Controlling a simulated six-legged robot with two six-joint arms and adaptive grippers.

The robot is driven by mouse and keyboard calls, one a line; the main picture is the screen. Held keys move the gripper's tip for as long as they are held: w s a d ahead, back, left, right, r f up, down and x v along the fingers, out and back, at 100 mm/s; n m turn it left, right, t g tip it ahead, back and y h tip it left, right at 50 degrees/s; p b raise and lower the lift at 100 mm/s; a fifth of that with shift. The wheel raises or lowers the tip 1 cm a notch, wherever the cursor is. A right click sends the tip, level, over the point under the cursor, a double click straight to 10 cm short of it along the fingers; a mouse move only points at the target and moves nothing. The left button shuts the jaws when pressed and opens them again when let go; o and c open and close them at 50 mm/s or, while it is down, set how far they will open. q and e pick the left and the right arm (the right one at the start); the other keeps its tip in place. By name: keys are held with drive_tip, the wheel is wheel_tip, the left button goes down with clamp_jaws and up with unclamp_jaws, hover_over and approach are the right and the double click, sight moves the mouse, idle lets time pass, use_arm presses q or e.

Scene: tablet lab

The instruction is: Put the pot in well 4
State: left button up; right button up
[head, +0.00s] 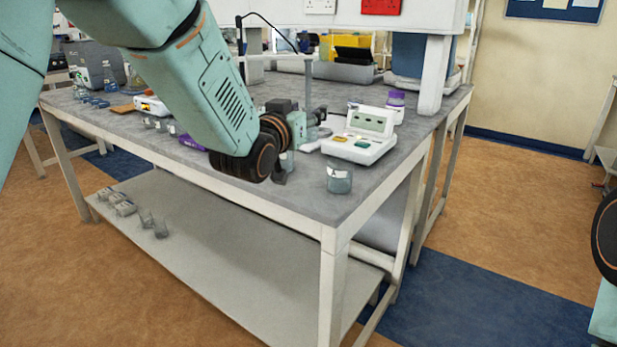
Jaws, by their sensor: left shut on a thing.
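My left gripper (312,122) is over the bench's right part, left of a white instrument. It is shut on a small pale thing at its fingertips, which looks like the pot; the fingers and wrist hide most of it. Several small pots or vessels (160,125) stand on the bench left of my left arm, partly covered by it. I cannot make out any numbered well, so I cannot tell which is well 4. My right gripper is out of view; only part of my right arm shows at the right edge.
The white instrument (372,125) has a display and coloured keys. A glass beaker (339,178) stands near the front edge of the grey bench (300,195). A purple-lidded bottle (396,100) stands behind the instrument. Several small items (120,203) lie on the lower shelf.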

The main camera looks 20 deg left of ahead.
use_arm(q)
drive_tip(key=shift+w+r, duration=0.15)
drive_tip(key=shift+w+d, duration=0.25)
drive_tip(key=shift+w, duration=0.1)
drive_tip(key=shift+s+a+r, duration=0.1)
drive_tip(key=shift+s+a, duration=0.1)
drive_tip(key=shift+s, duration=0.2)
wheel_tip(320, 180, down, 5)
drive_tip(key=shift+w+d+f+b, duration=0.1)
drive_tip(key=shift+w+b, duration=0.05)
drive_tip(key=shift+b, duration=0.65)
drive_tip(key=shift+f, duration=0.7)
wheel_tip(320, 180, down, 3)
drive_tip(key=shift+r+b, duration=0.15)
drive_tip(key=shift+b, duration=0.4)
drive_tip(key=shift+w+f, duration=0.1)
drive_tip(key=shift+f, duration=0.25)
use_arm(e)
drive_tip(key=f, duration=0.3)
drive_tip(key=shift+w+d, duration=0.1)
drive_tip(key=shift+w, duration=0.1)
